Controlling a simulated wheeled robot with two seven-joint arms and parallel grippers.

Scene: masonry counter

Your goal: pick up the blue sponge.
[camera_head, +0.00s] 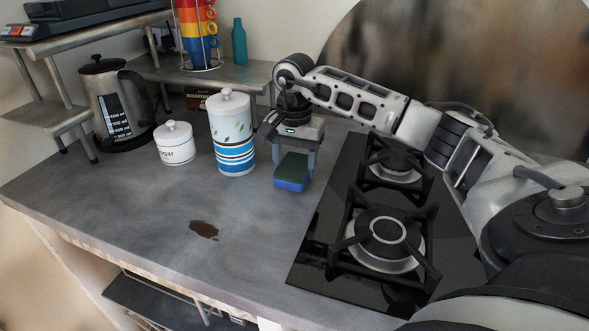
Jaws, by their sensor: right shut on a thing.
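The blue sponge (291,184) has a green top layer and is at the left side of the stove, right of the tall striped canister. My right gripper (293,171) comes down over it from above and is shut on it, with one finger on each side. I cannot tell whether the sponge touches the counter or is just above it. My left gripper is not in view.
A tall striped canister (232,138) and a sugar jar (175,145) stand left of the gripper. A kettle (113,105) is further left. The black gas stove (329,232) is to the right. A brown spill (203,230) lies on the otherwise clear front counter (130,215).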

